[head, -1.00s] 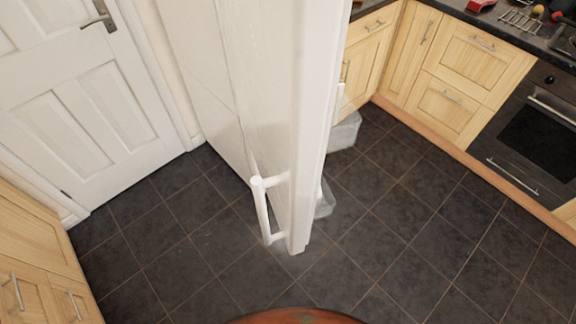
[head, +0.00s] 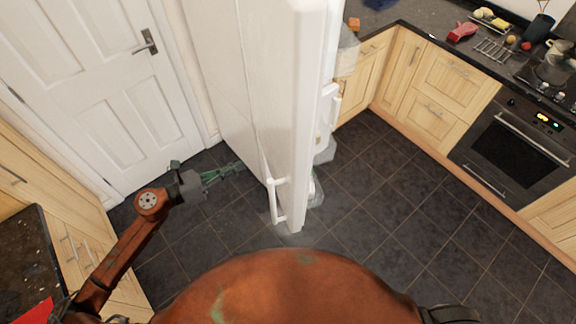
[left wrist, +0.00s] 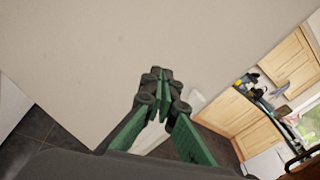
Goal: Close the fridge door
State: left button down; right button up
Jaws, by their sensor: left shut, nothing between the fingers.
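The white fridge door (head: 292,110) stands open in the middle of the head view, its edge toward me. Its long white handle (head: 272,195) is on the left face, and clear shelf bins (head: 327,150) show on its right side. My left gripper (head: 232,168), dark with green fingers, is left of the handle and apart from it. It is shut and empty. In the left wrist view the closed fingertips (left wrist: 158,75) are in front of a broad white surface (left wrist: 150,30); the gap to it cannot be judged. My right gripper is not in view.
A white room door (head: 95,85) is at the left. Wooden cabinets and an oven (head: 515,150) line the right, under a dark worktop with small items. A dark counter (head: 35,250) is at lower left. The dark tiled floor (head: 400,215) right of the fridge door is clear.

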pick_arm(q)
jog(key=s+d+r+m+g+p, duration=0.2)
jog(key=s+r+m+g+p, duration=0.15)
jog(key=s+m, duration=0.3)
jog(key=p, duration=0.2)
send_near(287, 175)
jog(key=shift+m+g+y, duration=0.35)
jog(key=shift+g+y, duration=0.05)
jog(key=shift+g, duration=0.05)
jog(key=x, duration=0.2)
jog(key=w+x, duration=0.1)
jog(key=x, duration=0.2)
jog(key=shift+d+r, duration=0.1)
jog(key=shift+r, duration=0.05)
jog(key=shift+d+f, duration=0.3)
jog(key=shift+d, duration=0.25)
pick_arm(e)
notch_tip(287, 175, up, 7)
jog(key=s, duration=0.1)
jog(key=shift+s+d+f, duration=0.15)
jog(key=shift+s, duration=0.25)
pick_arm(q)
jog(key=shift+w, duration=0.1)
